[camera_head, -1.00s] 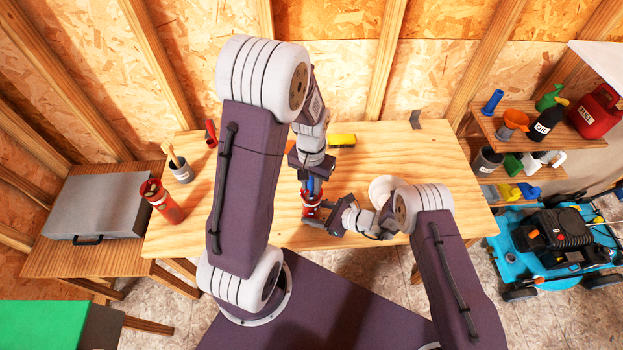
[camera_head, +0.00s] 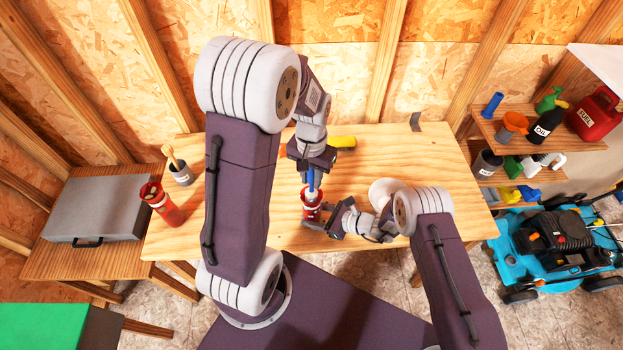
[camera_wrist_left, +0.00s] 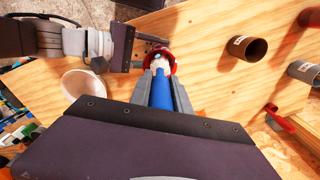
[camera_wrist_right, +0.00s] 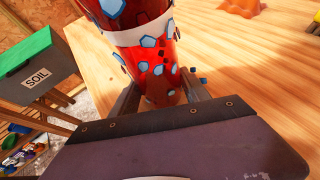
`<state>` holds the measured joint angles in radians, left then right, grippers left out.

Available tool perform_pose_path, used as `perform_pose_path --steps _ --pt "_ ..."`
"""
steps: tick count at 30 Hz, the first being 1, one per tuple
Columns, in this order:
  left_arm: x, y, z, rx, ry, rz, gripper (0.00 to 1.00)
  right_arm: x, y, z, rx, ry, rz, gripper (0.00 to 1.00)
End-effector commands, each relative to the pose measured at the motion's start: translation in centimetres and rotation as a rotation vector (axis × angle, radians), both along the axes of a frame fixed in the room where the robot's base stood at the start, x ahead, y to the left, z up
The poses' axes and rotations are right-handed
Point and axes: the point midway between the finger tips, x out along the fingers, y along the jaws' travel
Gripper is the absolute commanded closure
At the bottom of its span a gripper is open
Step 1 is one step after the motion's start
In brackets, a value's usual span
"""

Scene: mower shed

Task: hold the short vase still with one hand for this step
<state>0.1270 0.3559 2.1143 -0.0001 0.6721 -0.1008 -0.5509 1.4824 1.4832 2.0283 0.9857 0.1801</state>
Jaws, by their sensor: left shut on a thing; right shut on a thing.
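The short vase (camera_head: 312,205) is red with a white band and bluish pieces on its side. It stands upright near the table's front edge. My right gripper (camera_head: 336,222) is shut on it low down; the right wrist view shows the vase (camera_wrist_right: 150,52) between the fingers (camera_wrist_right: 158,98). My left gripper (camera_head: 312,163) is above the vase, shut on a blue-handled tool (camera_head: 311,181) that points down. In the left wrist view the tool's pale end (camera_wrist_left: 160,64) overlaps the vase mouth (camera_wrist_left: 170,56). I cannot tell whether it touches.
A taller red container (camera_head: 165,208) and a grey can of sticks (camera_head: 181,173) stand at the table's left. A white dish (camera_head: 382,187) lies close behind my right wrist. A yellow block (camera_head: 343,141) is behind my left gripper. The table's right side is clear.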

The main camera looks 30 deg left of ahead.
Motion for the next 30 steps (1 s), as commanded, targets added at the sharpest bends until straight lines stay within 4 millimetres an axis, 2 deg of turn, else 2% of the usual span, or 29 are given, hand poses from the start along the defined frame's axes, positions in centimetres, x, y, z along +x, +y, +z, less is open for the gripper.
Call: perform_pose_path --steps 4,18,30 --pt "0.0 0.0 -0.4 0.0 0.001 0.0 1.0 0.0 0.0 0.0 -0.001 0.0 0.0 0.75" --pt "0.0 0.0 -4.4 0.0 0.002 0.0 1.0 0.0 0.0 0.0 -0.001 0.0 0.0 0.75" --pt "0.0 0.0 -4.2 0.0 -0.001 0.0 1.0 0.0 0.0 0.0 -0.001 0.0 0.0 0.75"
